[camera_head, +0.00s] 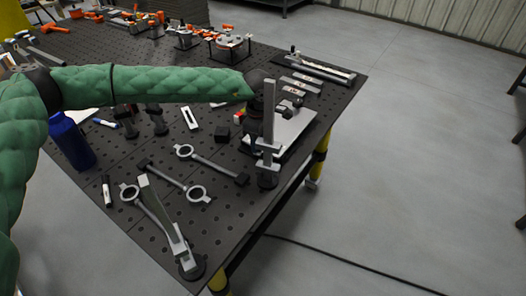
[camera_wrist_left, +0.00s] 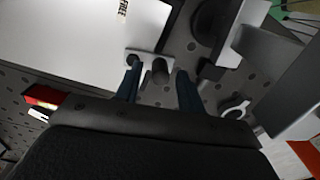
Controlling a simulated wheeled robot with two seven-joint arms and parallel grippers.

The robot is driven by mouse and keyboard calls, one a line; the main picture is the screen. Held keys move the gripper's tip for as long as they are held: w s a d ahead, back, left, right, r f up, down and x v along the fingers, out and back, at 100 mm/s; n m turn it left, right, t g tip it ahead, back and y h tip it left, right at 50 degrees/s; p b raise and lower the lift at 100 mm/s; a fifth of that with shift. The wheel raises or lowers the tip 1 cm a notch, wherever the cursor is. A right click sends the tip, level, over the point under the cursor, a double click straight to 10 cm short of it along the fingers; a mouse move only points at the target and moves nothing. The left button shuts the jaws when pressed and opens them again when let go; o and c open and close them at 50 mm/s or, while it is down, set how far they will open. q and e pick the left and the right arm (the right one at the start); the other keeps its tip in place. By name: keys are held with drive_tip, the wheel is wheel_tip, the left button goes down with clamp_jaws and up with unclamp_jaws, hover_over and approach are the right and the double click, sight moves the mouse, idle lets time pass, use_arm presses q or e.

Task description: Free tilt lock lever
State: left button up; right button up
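A light grey plate (camera_head: 293,132) lies at the right edge of the dark table, partly hidden by my arm and a metal clamp; it fills the upper left of the left wrist view (camera_wrist_left: 80,35). At its edge in the wrist view is a small grey bracket with a dark round-ended post (camera_wrist_left: 160,70), which may be the tilt lock lever; I cannot be sure. My left gripper (camera_wrist_left: 158,90) has its two dark blue fingers apart, one each side of that post, with gaps visible. In the head view my left gripper (camera_head: 256,128) is mostly hidden behind the clamp. My right gripper is not in view.
An upright metal clamp (camera_head: 269,130) stands close to my left gripper at the table edge. Another clamp (camera_head: 165,225) lies at the front corner, with ring-ended bars (camera_head: 197,193) nearby. Open floor lies right of the table.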

use_arm(q)
drive_tip(key=shift+f, duration=0.1)
drive_tip(key=shift+b, duration=0.65)
idle(0.3)
drive_tip(key=c, duration=0.6)
drive_tip(key=shift+s+d+f+b, duration=0.1)
drive_tip(key=shift+d+b, duration=0.15)
drive_tip(key=shift+b, duration=0.3)
drive_tip(key=shift+d, duration=0.15)
